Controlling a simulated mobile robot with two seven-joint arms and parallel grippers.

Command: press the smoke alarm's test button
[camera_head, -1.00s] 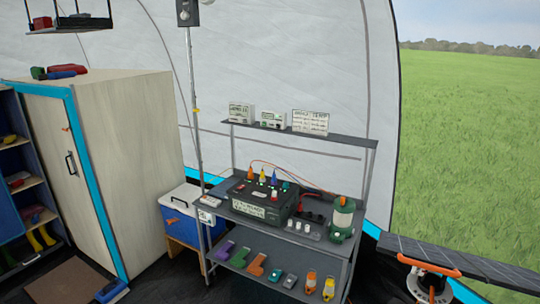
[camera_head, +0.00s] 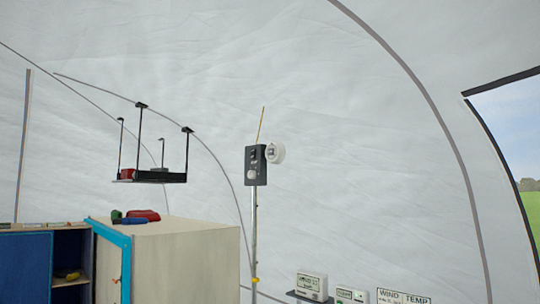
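A white round device (camera_head: 277,153) that looks like the smoke alarm is near the top of a thin upright pole (camera_head: 254,232). It sits just right of a dark grey box (camera_head: 251,166) fixed to the same pole. The box has a pale round part low on its front. A small darker patch shows on the white device, but it is too small to tell whether it is the test button. Neither of my grippers is in view.
A wooden cabinet (camera_head: 190,262) with tools on top stands at the lower left. A hanging black shelf (camera_head: 150,177) is above it. Small display boxes (camera_head: 311,284) line the bottom edge. The pale tent wall (camera_head: 370,140) curves behind; grass shows at right.

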